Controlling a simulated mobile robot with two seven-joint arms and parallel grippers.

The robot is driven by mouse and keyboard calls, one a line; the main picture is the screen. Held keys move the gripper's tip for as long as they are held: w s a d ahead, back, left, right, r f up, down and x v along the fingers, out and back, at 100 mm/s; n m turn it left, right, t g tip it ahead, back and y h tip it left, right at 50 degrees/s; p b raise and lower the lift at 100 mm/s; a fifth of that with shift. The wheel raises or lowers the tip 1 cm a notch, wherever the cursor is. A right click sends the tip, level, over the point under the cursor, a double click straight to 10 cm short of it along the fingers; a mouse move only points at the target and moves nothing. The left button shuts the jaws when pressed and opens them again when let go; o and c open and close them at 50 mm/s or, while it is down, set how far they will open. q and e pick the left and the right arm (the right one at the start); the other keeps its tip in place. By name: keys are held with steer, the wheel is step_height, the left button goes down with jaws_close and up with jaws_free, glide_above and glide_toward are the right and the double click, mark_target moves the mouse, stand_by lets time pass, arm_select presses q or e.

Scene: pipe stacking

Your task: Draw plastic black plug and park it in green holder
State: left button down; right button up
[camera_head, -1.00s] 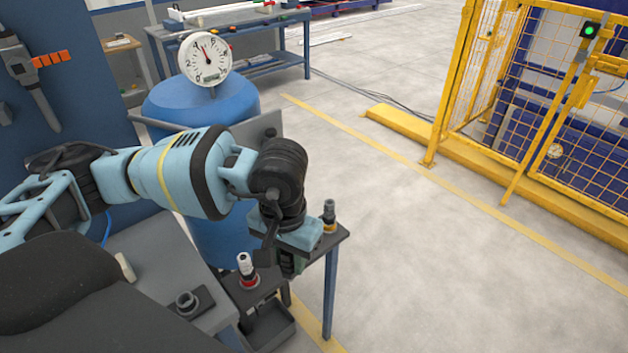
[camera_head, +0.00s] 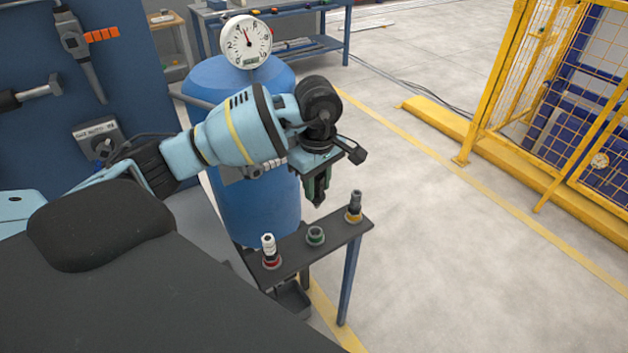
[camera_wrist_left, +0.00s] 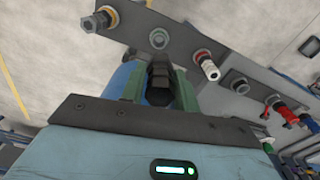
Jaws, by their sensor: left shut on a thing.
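My left gripper (camera_head: 318,188) has green fingers and is shut on the black plug (camera_head: 319,201), whose dark end shows below the fingertips. It hangs above the narrow dark shelf, apart from the holders. In the left wrist view the dark plug (camera_wrist_left: 160,76) sits between the fingers. My right gripper is not in view.
On the shelf (camera_head: 290,252), a white-topped plug (camera_head: 268,246) stands in a red holder on the left. A grey plug (camera_head: 355,202) stands in a yellow holder on the right. A blue tank (camera_head: 250,205) with a gauge is behind. Floor right of the shelf is clear.

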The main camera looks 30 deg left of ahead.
mark_target(315, 206)
arm_select(q)
steer(key=shift+w+a+f+n, duration=0.1)
steer(key=shift+w+a+n, duration=0.1)
steer(key=shift+a+n, duration=0.3)
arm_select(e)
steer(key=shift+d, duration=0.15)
arm_select(q)
steer(key=shift+d, duration=0.15)
